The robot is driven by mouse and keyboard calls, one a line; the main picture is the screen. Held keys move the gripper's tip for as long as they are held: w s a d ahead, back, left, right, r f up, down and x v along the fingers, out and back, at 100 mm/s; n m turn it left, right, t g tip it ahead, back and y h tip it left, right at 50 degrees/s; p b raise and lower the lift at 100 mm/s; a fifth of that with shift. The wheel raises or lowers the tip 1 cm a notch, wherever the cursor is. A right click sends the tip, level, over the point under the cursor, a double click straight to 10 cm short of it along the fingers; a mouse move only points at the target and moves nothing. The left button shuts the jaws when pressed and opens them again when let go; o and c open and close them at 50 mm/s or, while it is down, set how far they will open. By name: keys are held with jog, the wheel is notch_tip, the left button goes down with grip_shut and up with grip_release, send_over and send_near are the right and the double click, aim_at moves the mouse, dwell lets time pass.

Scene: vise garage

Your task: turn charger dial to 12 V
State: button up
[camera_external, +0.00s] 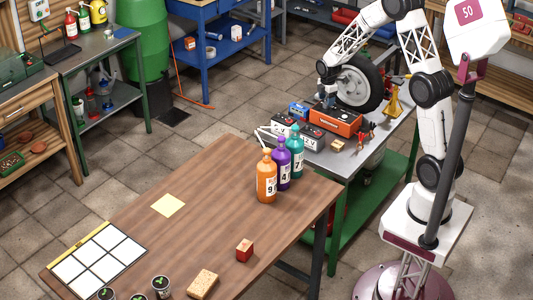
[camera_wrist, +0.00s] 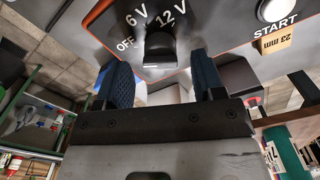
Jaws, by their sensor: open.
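The charger (camera_external: 338,122) is an orange box with a dark top on the grey metal bench. Its panel in the wrist view carries OFF, 6 V and 12 V marks around a black dial (camera_wrist: 160,48). I cannot tell clearly which mark the dial points to. A white START button (camera_wrist: 277,9) sits to the right on the same panel. My gripper (camera_wrist: 160,62) is open, with one blue finger on each side of the dial and visible gaps to it. In the external view my gripper (camera_external: 327,96) is at the back left of the charger, its fingertips unclear.
A wheel (camera_external: 360,84) stands behind the charger. A blue box (camera_external: 298,112), a dark battery-like unit (camera_external: 308,136) and a yellow stand (camera_external: 394,99) are close by. Orange, purple and teal bottles (camera_external: 266,178) stand on the wooden table (camera_external: 215,215) in front.

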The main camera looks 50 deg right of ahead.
jog(key=shift+f, duration=1.25)
jog(key=c, duration=0.9)
